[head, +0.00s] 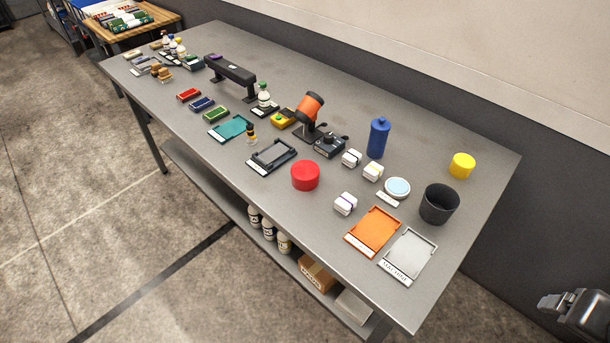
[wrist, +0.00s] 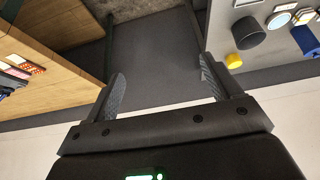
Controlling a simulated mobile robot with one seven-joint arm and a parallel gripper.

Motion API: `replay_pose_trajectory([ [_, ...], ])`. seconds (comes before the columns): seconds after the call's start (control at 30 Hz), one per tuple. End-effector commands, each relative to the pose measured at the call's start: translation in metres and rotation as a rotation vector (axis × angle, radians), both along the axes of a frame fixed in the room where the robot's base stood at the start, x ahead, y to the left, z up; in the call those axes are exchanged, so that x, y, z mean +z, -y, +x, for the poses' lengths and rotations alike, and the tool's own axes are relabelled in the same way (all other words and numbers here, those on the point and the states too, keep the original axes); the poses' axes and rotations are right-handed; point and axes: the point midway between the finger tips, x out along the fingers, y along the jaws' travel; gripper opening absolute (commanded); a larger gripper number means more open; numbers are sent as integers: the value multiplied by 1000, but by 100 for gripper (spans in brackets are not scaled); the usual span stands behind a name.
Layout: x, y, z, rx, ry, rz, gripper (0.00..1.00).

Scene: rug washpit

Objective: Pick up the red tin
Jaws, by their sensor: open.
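The red tin (head: 305,175) is a short round cylinder standing on the grey table (head: 330,218), near its front edge, right of the middle. It stands between a dark tray (head: 272,157) and a white box with a purple band (head: 345,203). My gripper (head: 552,302) shows at the lower right of the head view, past the table's right end and well apart from the tin. In the wrist view my gripper (wrist: 162,88) has its two fingers wide apart with nothing between them. The red tin is not in the wrist view.
Near the tin are an orange tray (head: 374,231), a grey tray (head: 409,256), a dark cup (head: 439,203), a blue bottle (head: 378,138) and a yellow tin (head: 462,165). A black stand with an orange drum (head: 309,108) rises behind it. A wall runs along the table's back.

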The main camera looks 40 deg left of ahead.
Motion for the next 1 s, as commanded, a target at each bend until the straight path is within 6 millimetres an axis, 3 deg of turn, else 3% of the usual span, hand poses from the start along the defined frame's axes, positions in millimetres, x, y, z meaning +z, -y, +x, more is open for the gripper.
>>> replay_pose_trajectory([
  [0.2, 0, 0, 0, 0, 0, 0, 99],
  [0.43, 1, -1, 1, 2, -1, 1, 99],
  [0.57, 8, -9, 14, 13, -15, 10, 99],
  [0.77, 29, -47, 61, 49, -67, 40, 99],
  [1.0, 44, -116, 119, 85, -135, 63, 99],
])
